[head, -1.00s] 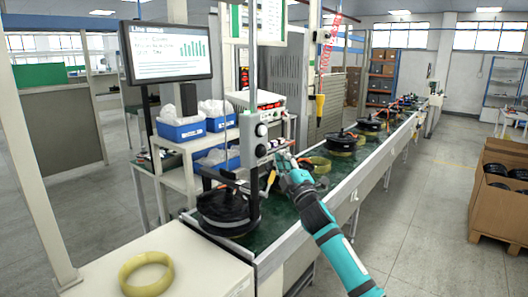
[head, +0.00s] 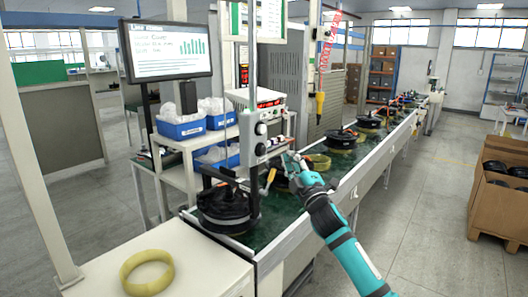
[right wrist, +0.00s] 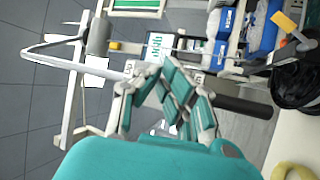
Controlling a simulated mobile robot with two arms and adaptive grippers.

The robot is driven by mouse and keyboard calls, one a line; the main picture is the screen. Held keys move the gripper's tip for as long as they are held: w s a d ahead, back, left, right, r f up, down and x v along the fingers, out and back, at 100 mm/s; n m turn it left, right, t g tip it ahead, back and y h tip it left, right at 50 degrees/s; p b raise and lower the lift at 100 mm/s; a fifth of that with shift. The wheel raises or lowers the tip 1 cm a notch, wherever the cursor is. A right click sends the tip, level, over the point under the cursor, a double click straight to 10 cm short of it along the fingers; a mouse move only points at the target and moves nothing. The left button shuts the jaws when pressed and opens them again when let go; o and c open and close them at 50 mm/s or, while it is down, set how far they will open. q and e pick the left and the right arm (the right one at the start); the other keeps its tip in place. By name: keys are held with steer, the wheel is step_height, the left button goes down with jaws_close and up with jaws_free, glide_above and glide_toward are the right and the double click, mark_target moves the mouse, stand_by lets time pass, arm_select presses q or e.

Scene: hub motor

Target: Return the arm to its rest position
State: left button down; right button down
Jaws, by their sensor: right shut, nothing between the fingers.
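My right arm (head: 338,236) is teal and reaches in from the lower right of the head view, over the conveyor. My right gripper (head: 290,162) is shut and empty, just right of the grey control box (head: 253,137) on the test stand. Whether it touches the stand I cannot tell. In the right wrist view the gripper's fingers (right wrist: 165,85) stand in front of the stand's parts. My left gripper is not in view.
A black hub motor (head: 224,212) sits under the stand on the green conveyor (head: 287,218), with several more motors further along. A yellow ring (head: 147,272) lies on the white table (head: 205,275). A cardboard box (head: 497,215) stands at right; the floor between is clear.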

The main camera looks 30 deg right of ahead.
steer(key=s+a+f+m+g+b, duration=0.15)
steer(key=f+g, duration=0.25)
steer(key=f, duration=1.6)
steer(key=s+a+f+m+g, duration=0.1)
steer(key=s+f+m+g, duration=0.15)
steer(key=f, duration=1.75)
steer(key=s+a+f+m+g+y, duration=0.15)
steer(key=s+f, duration=0.25)
steer(key=f, duration=0.4)
steer(key=s+a+f+m+g, duration=0.1)
steer(key=s+a+f+g, duration=0.2)
steer(key=f, duration=0.5)
steer(key=s+a+f+m+g+b, duration=0.1)
steer(key=s+a+f+g, duration=0.2)
steer(key=s+f, duration=0.8)
steer(key=s+a+f+m+g+b, duration=0.1)
steer(key=s+a+f+m+g, duration=0.15)
steer(key=s+f, duration=0.95)
steer(key=s+a+f+g, duration=0.1)
steer(key=s+a+f, duration=0.1)
steer(key=s, duration=0.6)
steer(key=s+a+f+g+y, duration=0.1)
steer(key=s+a+g, duration=0.1)
steer(key=s, duration=0.7)
steer(key=s+a+f+m+g+y, duration=0.1)
steer(key=s+a, duration=0.3)
steer(key=s, duration=0.4)
steer(key=shift+s+a+f+b, duration=0.15)
steer(key=shift+s+f+b, duration=0.2)
steer(key=shift+f, duration=0.5)
